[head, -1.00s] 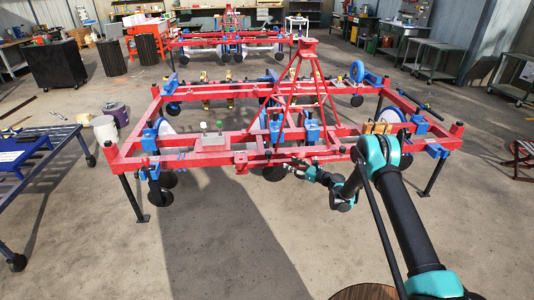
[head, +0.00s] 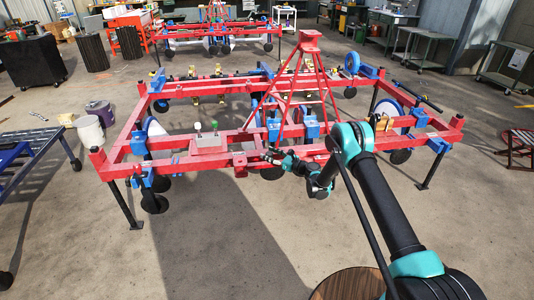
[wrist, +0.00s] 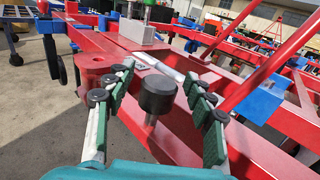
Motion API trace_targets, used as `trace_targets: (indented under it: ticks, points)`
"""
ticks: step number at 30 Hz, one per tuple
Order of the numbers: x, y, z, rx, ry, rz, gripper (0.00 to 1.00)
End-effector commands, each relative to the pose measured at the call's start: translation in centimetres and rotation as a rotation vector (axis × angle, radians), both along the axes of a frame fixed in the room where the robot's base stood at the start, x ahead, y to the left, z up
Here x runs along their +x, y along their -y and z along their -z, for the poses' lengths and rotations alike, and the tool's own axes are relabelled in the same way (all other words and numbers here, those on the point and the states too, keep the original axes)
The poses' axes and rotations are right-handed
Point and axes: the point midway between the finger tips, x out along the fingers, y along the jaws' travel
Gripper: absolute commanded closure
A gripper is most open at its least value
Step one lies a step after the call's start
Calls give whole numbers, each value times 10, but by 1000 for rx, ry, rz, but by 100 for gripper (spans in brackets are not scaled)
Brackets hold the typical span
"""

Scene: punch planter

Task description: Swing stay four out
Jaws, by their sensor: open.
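The red planter frame (head: 200,163) stands on the floor ahead. My gripper (head: 268,157) is at its near beam, right of a small red lug. In the wrist view my gripper (wrist: 158,88) is open, with green-padded fingers on either side of a black round knob (wrist: 157,95). The knob sits on a short pale stem in front of the red beam (wrist: 185,130). I see no finger touching it. The red lug (wrist: 97,62) with a hole lies just left of the left finger. No label shows which part is stay four.
A grey block (head: 207,142) with a green and a white knob sits on the beam to the left. A red A-shaped tower (head: 308,70) rises behind my gripper. A blue rack (head: 30,150) stands at left. The floor in front is clear.

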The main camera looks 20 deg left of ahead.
Motion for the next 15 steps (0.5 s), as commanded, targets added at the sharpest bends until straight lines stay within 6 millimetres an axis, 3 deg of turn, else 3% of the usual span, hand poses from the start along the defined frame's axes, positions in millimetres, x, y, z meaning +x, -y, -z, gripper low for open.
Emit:
trace_targets:
  ticks: [5,15]
  points:
    - [0,0,0,0,0,0,46]
    - [0,0,0,0,0,0,88]
